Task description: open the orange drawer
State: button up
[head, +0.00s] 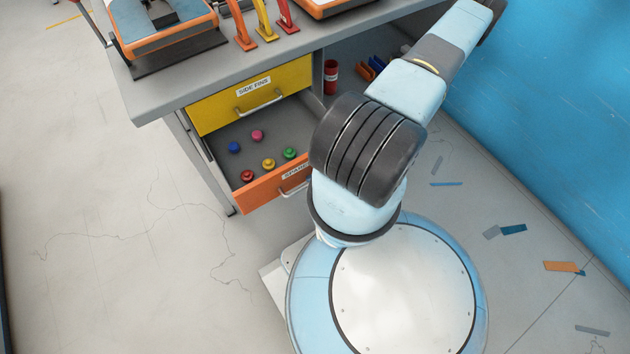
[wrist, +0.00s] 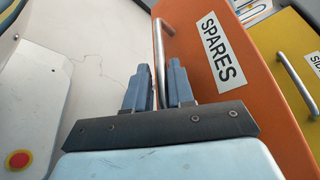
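The orange drawer (head: 262,192), labelled SPARES, stands pulled out below the yellow drawer in the head view. Its inside shows, with several coloured knobs (head: 268,163) on its floor. Its metal handle (head: 292,189) is partly hidden by my arm. In the wrist view the orange front (wrist: 218,85) fills the middle right, and the handle (wrist: 159,45) runs down between the two fingers of my gripper (wrist: 159,88). The fingers lie close on both sides of the bar and look shut on it. My gripper is hidden behind my arm in the head view.
The yellow drawer (head: 250,96), labelled SIDE FINS, is shut above, under the grey worktop (head: 215,62). A red can (head: 331,77) stands in the open bay to the right. A blue wall (head: 550,90) bounds the right. The floor at left is clear.

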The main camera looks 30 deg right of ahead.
jog(key=v, duration=1.3)
jog(key=shift+d, duration=0.1)
